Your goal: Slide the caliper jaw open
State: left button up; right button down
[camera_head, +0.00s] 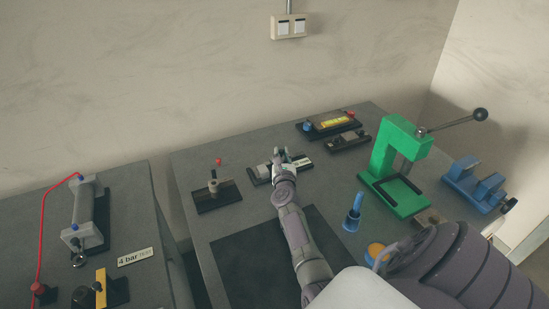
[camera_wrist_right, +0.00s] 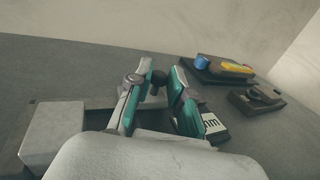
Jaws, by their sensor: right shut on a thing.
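The caliper (camera_head: 263,171) is a small fixture on a dark base near the back of the right-hand table, with a pale block and a white label (camera_head: 302,162). My right gripper (camera_head: 284,156) reaches over its middle and covers part of it. In the right wrist view the grey block (camera_wrist_right: 52,130) is at left and part of a label reading "mm" (camera_wrist_right: 212,125) is at right. The green-sided fingers of my right gripper (camera_wrist_right: 160,82) are shut on the caliper jaw, which is mostly hidden between and below them. My left gripper is not in view.
A green press (camera_head: 388,165) with a long lever stands to the right, beside a blue stand (camera_head: 475,184). A small clamp fixture (camera_head: 214,188) is to the left. Two dark fixtures (camera_head: 329,123) (camera_head: 347,141) lie behind. A dark mat (camera_head: 245,265) lies in front.

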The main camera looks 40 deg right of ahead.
jog(key=c, duration=1.4)
grip_release()
jog(key=shift+s+d, duration=0.15)
jog(key=shift+d, duration=0.05)
jog(key=o, duration=0.3)
jog(key=shift+d, duration=0.1)
jog(key=shift+s+a, duration=0.2)
jog(key=shift+a, duration=0.15)
jog(key=v, duration=1.1)
jog(key=shift+s, duration=0.25)
